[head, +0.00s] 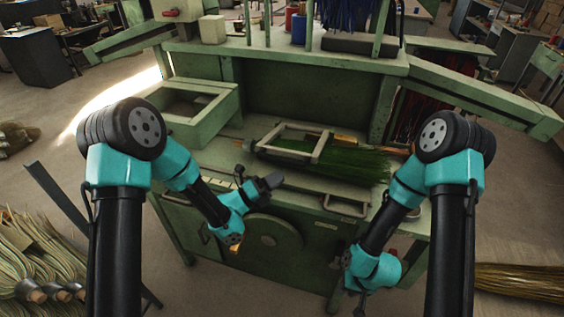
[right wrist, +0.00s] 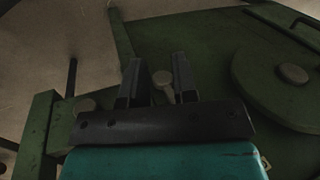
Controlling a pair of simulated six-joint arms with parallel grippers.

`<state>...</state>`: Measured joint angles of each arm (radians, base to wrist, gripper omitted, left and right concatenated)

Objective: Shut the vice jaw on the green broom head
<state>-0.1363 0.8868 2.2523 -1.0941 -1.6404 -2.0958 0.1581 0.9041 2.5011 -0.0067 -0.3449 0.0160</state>
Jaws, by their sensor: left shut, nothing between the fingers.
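The green broom head (head: 355,166) lies flat on the bench top with its bristles fanned to the right. The pale green vice frame (head: 292,154) lies around its left part. I cannot tell how tightly the jaw meets it. My left gripper (head: 272,180) is shut and empty, just in front of the vice at the bench's front edge. My right gripper (head: 357,308) is low in front of the bench, partly cut off by the picture's lower edge.
An open green box (head: 203,103) sits on the bench at the left. A round disc (head: 268,238) is on the bench front and also shows in the right wrist view (right wrist: 268,70). A handle (head: 347,206) is on the front. Straw bundles (head: 35,250) lie at lower left.

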